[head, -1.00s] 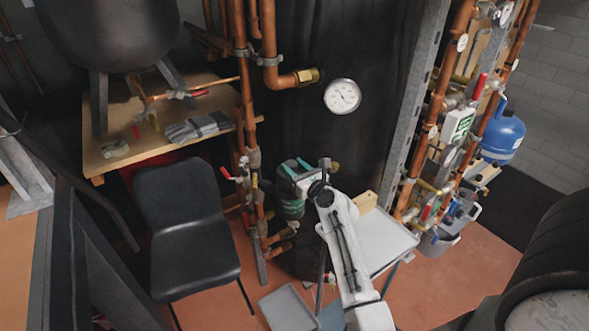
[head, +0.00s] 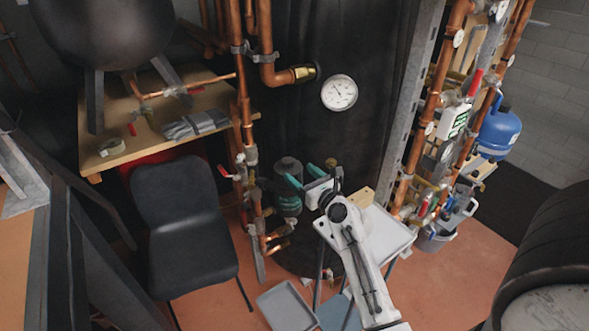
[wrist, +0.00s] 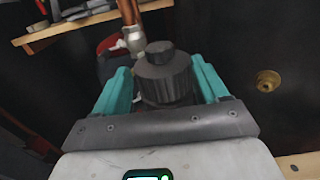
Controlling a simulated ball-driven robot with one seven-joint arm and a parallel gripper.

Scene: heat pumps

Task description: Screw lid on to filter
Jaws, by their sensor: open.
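Gaps show beside the lid in the wrist view, and nothing is held. The filter's lower body is mostly hidden there.
Vertical copper pipes with valves (head: 248,155) stand close left of the filter. A pressure gauge (head: 339,92) is on the black tank behind. A black chair (head: 190,225) stands left, and a light tray table (head: 388,238) is under my arm at right.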

